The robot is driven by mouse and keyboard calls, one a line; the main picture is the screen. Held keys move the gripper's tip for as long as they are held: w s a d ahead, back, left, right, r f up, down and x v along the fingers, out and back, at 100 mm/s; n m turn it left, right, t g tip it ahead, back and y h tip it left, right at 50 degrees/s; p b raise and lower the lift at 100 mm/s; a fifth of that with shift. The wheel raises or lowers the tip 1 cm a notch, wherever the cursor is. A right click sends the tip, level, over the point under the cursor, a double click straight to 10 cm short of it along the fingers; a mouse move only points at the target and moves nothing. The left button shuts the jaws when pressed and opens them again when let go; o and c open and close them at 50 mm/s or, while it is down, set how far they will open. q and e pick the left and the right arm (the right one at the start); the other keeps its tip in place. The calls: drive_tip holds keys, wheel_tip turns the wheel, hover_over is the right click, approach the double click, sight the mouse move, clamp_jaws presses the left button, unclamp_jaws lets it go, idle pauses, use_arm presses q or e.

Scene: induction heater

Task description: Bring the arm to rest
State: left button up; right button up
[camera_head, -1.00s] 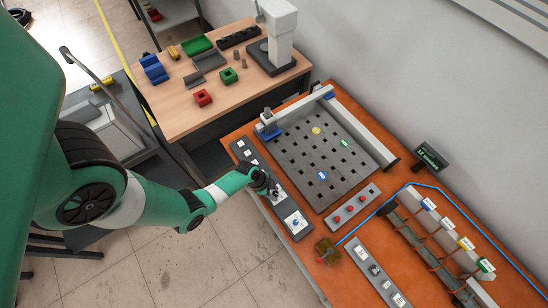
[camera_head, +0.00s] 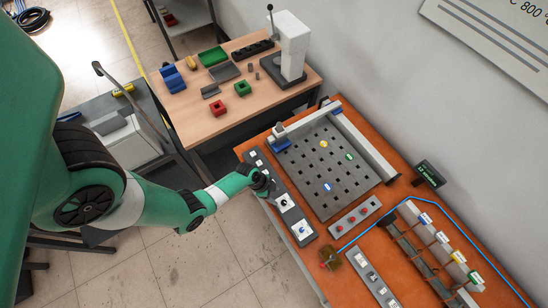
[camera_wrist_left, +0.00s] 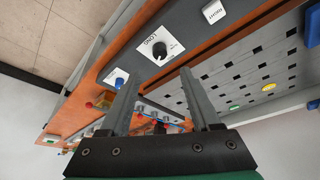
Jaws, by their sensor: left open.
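My green left arm (camera_head: 160,205) reaches in from the left in the head view. Its dark gripper (camera_head: 268,188) is over the grey control strip on the front edge of the orange bench, just behind a black knob (camera_head: 283,203). In the left wrist view, the two fingers of the left gripper (camera_wrist_left: 160,85) are apart with nothing held between them. The black knob (camera_wrist_left: 159,49) on its white plate shows beyond the fingertips, apart from them. My right gripper is in neither view.
The orange bench (camera_head: 385,250) carries a perforated grey plate (camera_head: 325,165), a red-button box (camera_head: 355,216) and a coil rack. A wooden table (camera_head: 195,115) with coloured blocks and a white press (camera_head: 292,45) stands behind. Floor (camera_head: 200,265) in front of the bench is clear.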

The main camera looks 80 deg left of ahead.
use_arm(q)
drive_tip(key=shift+p+v, duration=0.3)
drive_tip(key=shift+v, duration=0.65)
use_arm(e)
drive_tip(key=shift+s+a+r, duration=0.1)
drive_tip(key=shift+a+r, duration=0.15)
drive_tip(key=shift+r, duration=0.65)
use_arm(q)
drive_tip(key=shift+d, duration=0.1)
